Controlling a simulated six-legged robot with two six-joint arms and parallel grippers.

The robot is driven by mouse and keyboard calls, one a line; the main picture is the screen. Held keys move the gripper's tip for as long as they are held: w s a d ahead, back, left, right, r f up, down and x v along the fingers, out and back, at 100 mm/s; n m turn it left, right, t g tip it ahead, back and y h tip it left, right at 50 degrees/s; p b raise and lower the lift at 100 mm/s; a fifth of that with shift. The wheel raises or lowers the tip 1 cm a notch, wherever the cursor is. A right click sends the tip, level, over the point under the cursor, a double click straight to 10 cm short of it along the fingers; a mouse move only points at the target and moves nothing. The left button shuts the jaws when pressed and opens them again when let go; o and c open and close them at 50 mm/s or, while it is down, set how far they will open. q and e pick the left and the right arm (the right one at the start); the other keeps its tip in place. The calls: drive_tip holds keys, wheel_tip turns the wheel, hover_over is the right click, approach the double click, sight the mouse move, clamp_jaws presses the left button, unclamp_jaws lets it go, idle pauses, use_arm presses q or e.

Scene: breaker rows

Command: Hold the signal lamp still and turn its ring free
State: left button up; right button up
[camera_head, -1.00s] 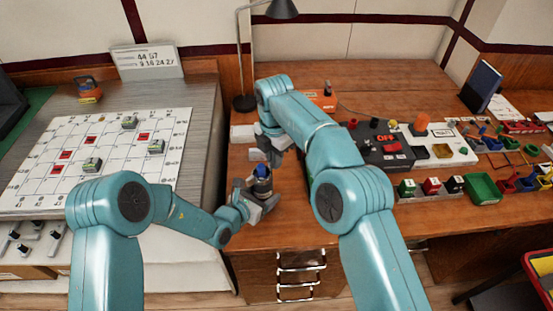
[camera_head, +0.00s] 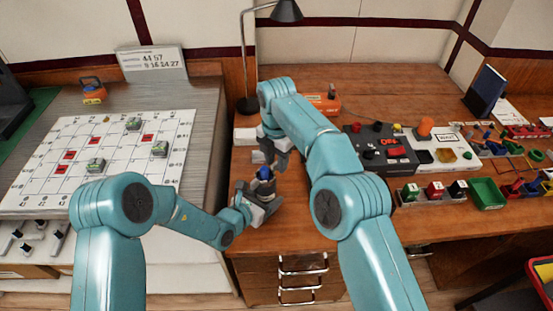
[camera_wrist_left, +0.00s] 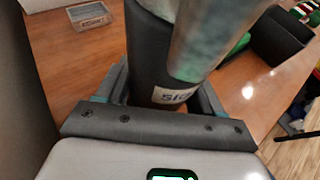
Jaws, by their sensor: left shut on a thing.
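The signal lamp, a dark upright cylinder with a blue top (camera_head: 264,173), stands over the wooden desk near its front left part. My left gripper (camera_head: 258,195) is shut around its lower body. In the left wrist view the lamp's dark body (camera_wrist_left: 150,60) with a white label sits between the fingers. A blurred grey-green cylinder crosses in front of it there, and I cannot tell what it is. My right gripper (camera_head: 275,160) is just above the lamp, pointing down with its fingers apart. The lamp's ring is not clearly visible.
A control box with red parts (camera_head: 383,150) and a light panel with an orange knob (camera_head: 425,128) stand to the right. A green bin (camera_head: 487,193) is near the right front. A desk lamp (camera_head: 248,105) stands behind. A gridded board (camera_head: 45,165) lies left.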

idle(0.3)
use_arm(q)
drive_tip(key=o, duration=1.6)
